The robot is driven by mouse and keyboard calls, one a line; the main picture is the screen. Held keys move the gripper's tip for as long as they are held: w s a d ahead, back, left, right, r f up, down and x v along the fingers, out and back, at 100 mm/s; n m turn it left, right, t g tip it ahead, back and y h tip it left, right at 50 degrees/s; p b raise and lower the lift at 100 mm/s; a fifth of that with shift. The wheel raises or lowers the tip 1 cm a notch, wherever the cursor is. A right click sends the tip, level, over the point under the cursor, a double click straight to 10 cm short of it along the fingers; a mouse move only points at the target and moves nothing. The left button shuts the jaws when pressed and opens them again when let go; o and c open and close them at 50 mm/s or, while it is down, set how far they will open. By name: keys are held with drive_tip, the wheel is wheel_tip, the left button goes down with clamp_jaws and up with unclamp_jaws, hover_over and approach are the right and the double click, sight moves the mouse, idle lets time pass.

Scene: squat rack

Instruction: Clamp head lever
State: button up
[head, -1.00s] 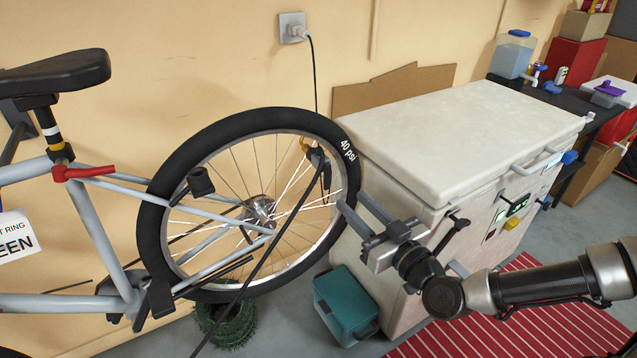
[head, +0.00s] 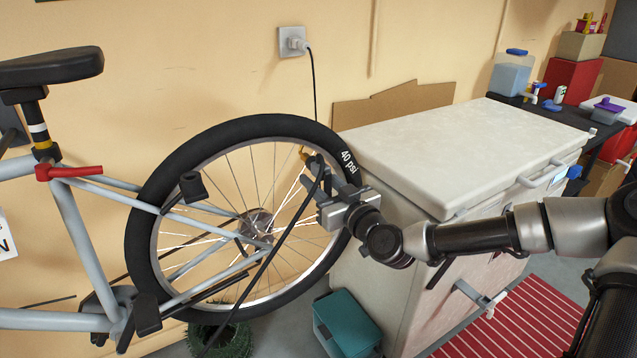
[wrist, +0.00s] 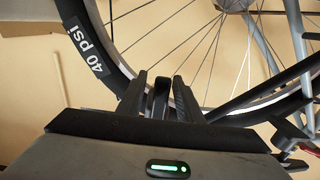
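The bicycle's rear wheel (head: 150,235) stands at the left, its tyre marked "40 psi". A dark pump head (head: 316,163) sits at the rim's inner right side, with a small brass-coloured part (head: 304,154) by it and a black hose (head: 258,275) running down. My gripper (head: 313,188) is at the wheel's right side, by the pump head, which it partly hides. In the wrist view my gripper (wrist: 160,92) has its fingers apart, with a narrow dark upright part (wrist: 160,97), apparently the head's lever, between them. Gaps seem to show on both sides; contact is unclear.
A white chest freezer (head: 455,145) stands right of the wheel, close under my arm. A teal box (head: 346,325) is on the floor beside it. A red lever (head: 70,172) is on the bicycle's seat tube. A red striped mat (head: 520,315) lies at the lower right.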

clamp_jaws()
